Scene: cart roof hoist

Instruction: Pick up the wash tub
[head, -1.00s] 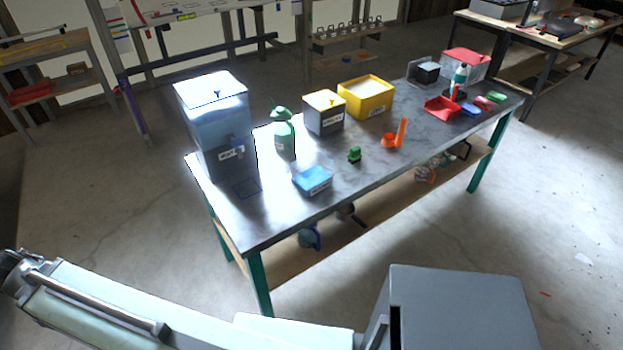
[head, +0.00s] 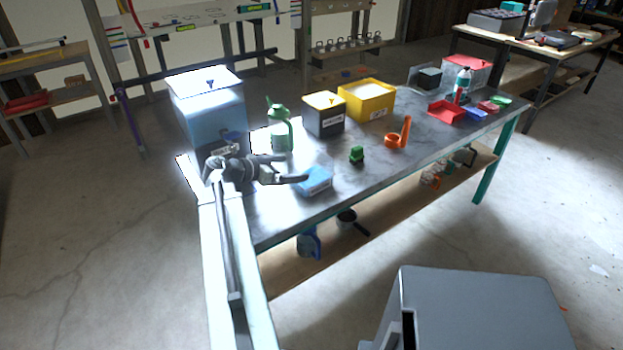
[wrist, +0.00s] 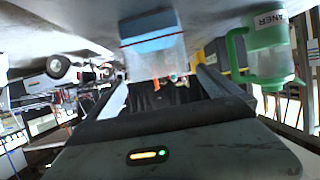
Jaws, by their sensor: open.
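No label I can read says wash tub. A small blue tub (head: 314,180) with a pale label sits near the table's front edge and is the closest tub to my gripper (head: 293,179). My gripper is open and empty, reaching in from the left just beside this tub.
On the table (head: 330,205) stand a tall blue-grey bin (head: 208,112), a green bottle (head: 280,135), a black box (head: 325,118), a yellow bin (head: 372,103), a green knob-like piece (head: 356,154) and an orange part (head: 394,140). Red trays lie farther right.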

